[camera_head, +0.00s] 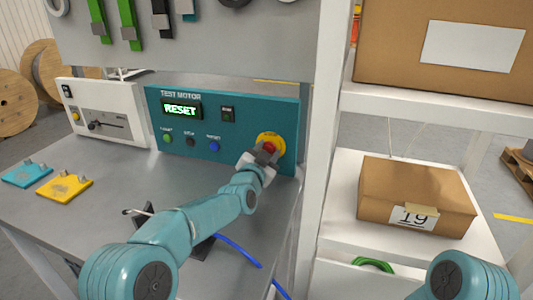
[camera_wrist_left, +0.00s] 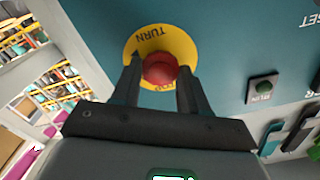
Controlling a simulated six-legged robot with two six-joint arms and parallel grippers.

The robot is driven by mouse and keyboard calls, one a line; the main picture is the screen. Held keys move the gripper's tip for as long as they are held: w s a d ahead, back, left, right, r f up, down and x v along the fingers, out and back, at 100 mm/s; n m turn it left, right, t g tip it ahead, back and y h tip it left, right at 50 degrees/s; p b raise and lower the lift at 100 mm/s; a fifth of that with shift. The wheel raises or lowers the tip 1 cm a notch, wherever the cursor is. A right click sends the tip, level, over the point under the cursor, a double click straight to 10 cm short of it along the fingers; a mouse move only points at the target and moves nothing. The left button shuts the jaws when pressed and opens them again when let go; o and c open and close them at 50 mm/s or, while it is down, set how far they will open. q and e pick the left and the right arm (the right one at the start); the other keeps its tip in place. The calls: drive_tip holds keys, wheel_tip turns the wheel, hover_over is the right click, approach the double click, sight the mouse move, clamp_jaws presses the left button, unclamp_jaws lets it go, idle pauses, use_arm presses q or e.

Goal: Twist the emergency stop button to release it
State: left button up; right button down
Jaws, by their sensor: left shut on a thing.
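The red emergency stop button (camera_head: 269,147) sits on a yellow round plate (camera_head: 272,141) at the right end of the teal test motor panel (camera_head: 230,140). Its display reads "RESET". My left gripper (camera_head: 264,155) reaches the button from the front left and covers part of it. In the left wrist view, the dark fingers of the gripper (camera_wrist_left: 159,80) stand on both sides of the red button (camera_wrist_left: 160,69), shut on it. The yellow plate (camera_wrist_left: 180,45) carries the word "TURN", upside down in this view. My right gripper is not in view.
Yellow (camera_head: 64,187) and teal (camera_head: 27,174) plates lie on the grey bench. A blue cable (camera_head: 238,251) lies near my left arm. A shelf at right holds a cardboard box (camera_head: 417,195) marked 19.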

use_arm(q)
drive_tip(key=shift+r, duration=0.15)
drive_tip(key=o, duration=1.1)
drive_tip(key=shift+c, duration=0.2)
drive_tip(key=shift+s+a, duration=0.1)
drive_tip(key=shift+s, duration=0.35)
drive_tip(key=b+v, duration=0.3)
drive_tip(key=v, duration=1.2)
drive_tip(key=shift+s+b, duration=0.15)
drive_tip(key=shift+b, duration=0.15)
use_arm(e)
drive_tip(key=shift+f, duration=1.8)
use_arm(q)
drive_tip(key=shift+a, duration=0.1)
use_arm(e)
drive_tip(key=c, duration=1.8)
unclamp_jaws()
